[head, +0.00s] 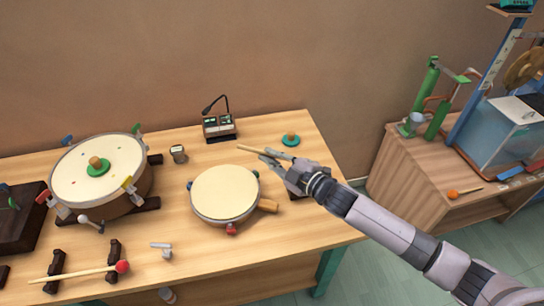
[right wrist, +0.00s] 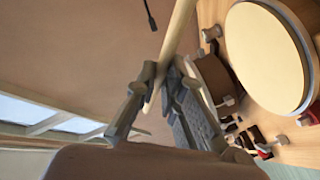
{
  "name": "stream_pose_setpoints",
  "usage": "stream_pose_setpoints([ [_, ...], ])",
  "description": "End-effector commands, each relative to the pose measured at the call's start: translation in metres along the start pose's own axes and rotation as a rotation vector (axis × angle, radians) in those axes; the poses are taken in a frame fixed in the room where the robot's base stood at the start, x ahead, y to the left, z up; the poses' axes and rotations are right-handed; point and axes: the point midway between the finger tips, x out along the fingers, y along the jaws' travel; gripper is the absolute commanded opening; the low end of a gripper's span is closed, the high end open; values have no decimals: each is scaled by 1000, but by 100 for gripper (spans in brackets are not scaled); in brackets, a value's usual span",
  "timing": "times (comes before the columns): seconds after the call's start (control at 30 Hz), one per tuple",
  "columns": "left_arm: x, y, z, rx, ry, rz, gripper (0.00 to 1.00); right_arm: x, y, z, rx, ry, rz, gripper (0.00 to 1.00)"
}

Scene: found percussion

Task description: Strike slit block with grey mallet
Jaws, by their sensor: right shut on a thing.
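My right gripper (head: 268,158) is shut on a pale wooden stick (head: 252,149), above the right part of the table. The stick also shows between the fingers in the right wrist view (right wrist: 178,35); its upper end runs out of that picture. No grey head can be made out on it. A small grey-headed piece (head: 84,219) is at the front of the large drum. A dark block (head: 18,222) stands at the far left; I cannot tell whether it is the slit block. A dark edge (head: 299,195) shows under my right gripper, mostly hidden. My left gripper is not in view.
On the table (head: 285,250) stand a large drum (head: 70,175), a smaller drum (head: 225,190) just left of my right gripper, and a small device (head: 219,127) behind. A red-headed mallet (head: 85,273) lies on dark rests at front left. A side cabinet (head: 425,175) stands right.

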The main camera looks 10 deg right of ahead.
Motion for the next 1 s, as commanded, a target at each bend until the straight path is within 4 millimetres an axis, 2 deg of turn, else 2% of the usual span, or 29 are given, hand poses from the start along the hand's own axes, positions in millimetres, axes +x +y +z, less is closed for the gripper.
stream_pose_setpoints([
  [0.43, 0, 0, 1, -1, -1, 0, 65, 0, 0, 0, -3, -1, -1, 0],
  [0.8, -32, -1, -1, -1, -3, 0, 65, 6, -5, -12, -142, -54, -61, 0],
  [1.0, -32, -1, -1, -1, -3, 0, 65, 7, -10, -10, -172, -65, -72, 0],
])
